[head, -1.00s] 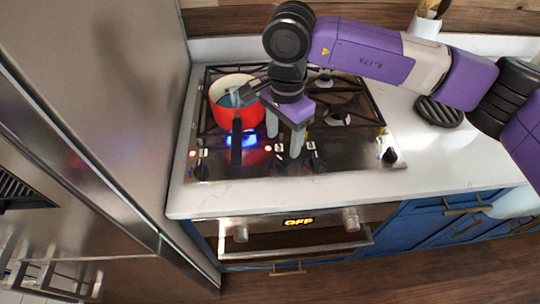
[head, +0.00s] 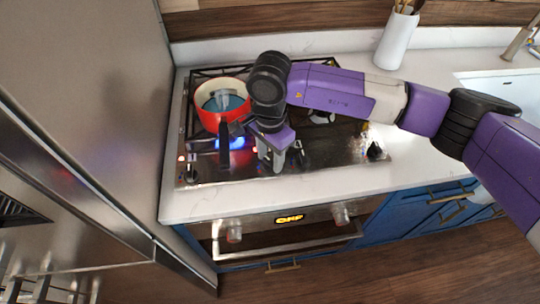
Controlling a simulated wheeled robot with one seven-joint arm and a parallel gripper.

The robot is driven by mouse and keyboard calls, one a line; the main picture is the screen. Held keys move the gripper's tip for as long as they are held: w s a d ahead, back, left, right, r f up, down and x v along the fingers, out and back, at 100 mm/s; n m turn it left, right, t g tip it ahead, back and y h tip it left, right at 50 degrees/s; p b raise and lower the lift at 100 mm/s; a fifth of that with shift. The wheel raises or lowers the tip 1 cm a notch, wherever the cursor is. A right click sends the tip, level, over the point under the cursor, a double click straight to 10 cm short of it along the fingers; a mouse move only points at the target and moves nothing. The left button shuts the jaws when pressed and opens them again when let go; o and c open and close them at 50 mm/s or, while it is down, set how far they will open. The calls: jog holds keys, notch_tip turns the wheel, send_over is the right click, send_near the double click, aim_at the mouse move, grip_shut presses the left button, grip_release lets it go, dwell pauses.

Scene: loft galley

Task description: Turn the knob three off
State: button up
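The gas cooktop (head: 335,162) has a row of dark knobs along its front edge. I see a left knob (head: 190,173), a knob just right of my gripper (head: 298,157) and a far right knob (head: 375,151). My gripper (head: 272,156) points down at the front row, its pale fingers close together. They hide the knob area there, and I cannot tell whether they touch or hold a knob. A blue flame (head: 232,143) burns under the red pot (head: 209,119) on the left burner.
The pot's dark handle (head: 224,150) juts forward, left of my gripper. A steel fridge (head: 80,100) stands close on the left. The oven display (head: 289,219) reads OFF. A white utensil crock (head: 396,40) stands behind, right of the cooktop. The right-hand counter (head: 420,150) is mostly clear.

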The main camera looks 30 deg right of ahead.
grip_shut()
jog(key=shift+m+b, duration=0.3)
jog(key=m+b, duration=0.2)
jog(key=m, duration=0.1)
jog(key=shift+f+b, duration=0.15)
jog(key=shift+b, duration=0.25)
jog(key=shift+m+b, duration=1.1)
jog(key=shift+m, duration=0.5)
jog(key=shift+r, duration=0.2)
jog(key=o, duration=0.5)
grip_release()
